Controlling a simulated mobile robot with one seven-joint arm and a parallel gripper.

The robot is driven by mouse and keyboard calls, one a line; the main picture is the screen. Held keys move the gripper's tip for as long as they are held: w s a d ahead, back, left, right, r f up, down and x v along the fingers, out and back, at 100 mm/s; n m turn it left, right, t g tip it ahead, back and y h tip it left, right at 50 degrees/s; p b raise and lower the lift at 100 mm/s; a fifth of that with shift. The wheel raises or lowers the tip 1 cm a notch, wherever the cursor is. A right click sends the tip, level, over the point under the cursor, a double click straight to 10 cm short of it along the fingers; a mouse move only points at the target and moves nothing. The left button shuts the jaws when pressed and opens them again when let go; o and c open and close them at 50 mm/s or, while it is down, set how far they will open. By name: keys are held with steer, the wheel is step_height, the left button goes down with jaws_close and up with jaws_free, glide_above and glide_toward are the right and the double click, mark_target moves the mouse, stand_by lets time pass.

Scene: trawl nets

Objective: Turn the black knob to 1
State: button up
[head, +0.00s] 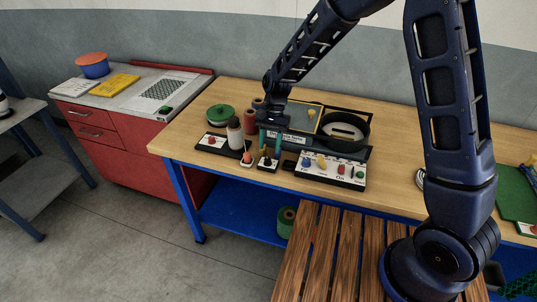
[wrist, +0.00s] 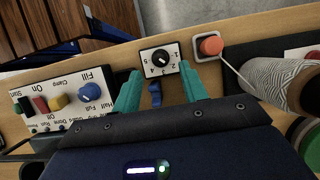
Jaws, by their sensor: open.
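The black knob (wrist: 161,58) sits on a small white plate with printed numbers in the wrist view. A light mark shows on the knob, but I cannot tell surely which number it points at. In the head view the knob's plate (head: 268,165) is at the bench's front edge, mostly hidden by my gripper. My gripper (head: 270,146) points down over it. In the wrist view my gripper (wrist: 160,72) has its two teal fingers apart, one on each side of the plate's near edge, with nothing held. I cannot tell whether they touch it.
An orange button (wrist: 210,46) sits close beside the plate. A thread spool (wrist: 280,80) stands beyond it. On the other side is a control panel (wrist: 60,98) with a blue Fill knob (wrist: 88,92) and several switches. A small blue part (wrist: 155,95) lies between my fingers' bases.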

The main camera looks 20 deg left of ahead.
mark_target(268, 158)
steer(key=shift+x, duration=2.15)
jaws_close()
